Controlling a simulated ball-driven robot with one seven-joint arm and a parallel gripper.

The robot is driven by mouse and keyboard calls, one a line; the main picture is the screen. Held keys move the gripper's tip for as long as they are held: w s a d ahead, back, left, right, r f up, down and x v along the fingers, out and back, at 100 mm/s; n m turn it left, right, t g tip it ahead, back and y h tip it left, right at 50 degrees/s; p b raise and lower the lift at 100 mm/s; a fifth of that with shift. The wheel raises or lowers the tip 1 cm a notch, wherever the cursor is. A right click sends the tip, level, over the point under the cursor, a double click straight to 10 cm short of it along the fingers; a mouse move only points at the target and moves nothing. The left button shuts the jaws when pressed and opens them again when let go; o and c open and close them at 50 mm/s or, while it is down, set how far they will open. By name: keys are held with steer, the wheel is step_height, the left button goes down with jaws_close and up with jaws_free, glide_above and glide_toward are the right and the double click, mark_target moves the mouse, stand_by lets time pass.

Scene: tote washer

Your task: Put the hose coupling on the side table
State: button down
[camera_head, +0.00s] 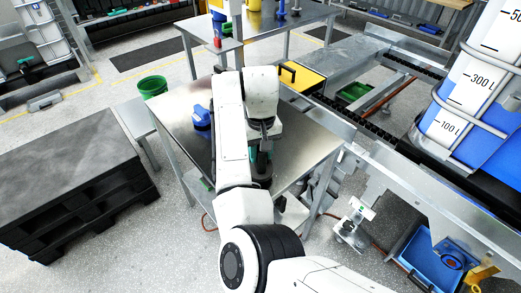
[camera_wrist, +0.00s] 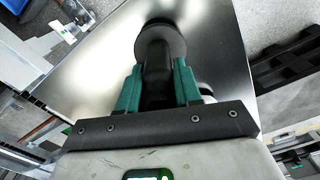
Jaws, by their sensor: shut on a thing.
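My gripper (camera_wrist: 158,88) has its two green fingers shut on a dark hose coupling (camera_wrist: 160,62) with a wide round grey end. In the head view my gripper (camera_head: 263,160) points down over a steel-topped table (camera_head: 300,130), partly hidden by my arm. The held coupling is a dark shape there, hard to make out. In the wrist view its round end lies against the shiny tabletop (camera_wrist: 215,35); I cannot tell whether they touch. I cannot tell for sure whether this is the side table.
A blue object (camera_head: 202,118) stands on the table's left part. A yellow-topped box (camera_head: 302,77) is at the back right. A green bucket (camera_head: 153,87) stands behind left, a black pallet stack (camera_head: 75,190) at left. A conveyor (camera_head: 385,122) runs along the right. Bare tabletop shows right of my gripper.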

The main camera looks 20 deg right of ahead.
steer(key=c, duration=0.8)
jaws_free()
step_height(320, 180, up, 12)
steer(key=shift+r+p, duration=0.1)
steer(key=shift+p, duration=0.45)
steer(key=s+d+f+m+t+h, duration=0.1)
steer(key=s+d+f+h, duration=0.2)
steer(key=s+d+f, duration=1.2)
steer(key=s+a+f+y, duration=0.1)
steer(key=s+a+f, duration=0.1)
steer(key=s, duration=0.5)
steer(key=s+a+f+y, duration=0.1)
steer(key=s+a+f, duration=0.2)
steer(key=s, duration=0.5)
steer(key=s+a+f+n, duration=0.1)
steer(key=s+f, duration=0.3)
steer(key=s, duration=0.4)
steer(key=shift+s+a+f+y, duration=0.15)
steer(key=shift+a+f+y, duration=0.25)
steer(key=shift+a, duration=0.25)
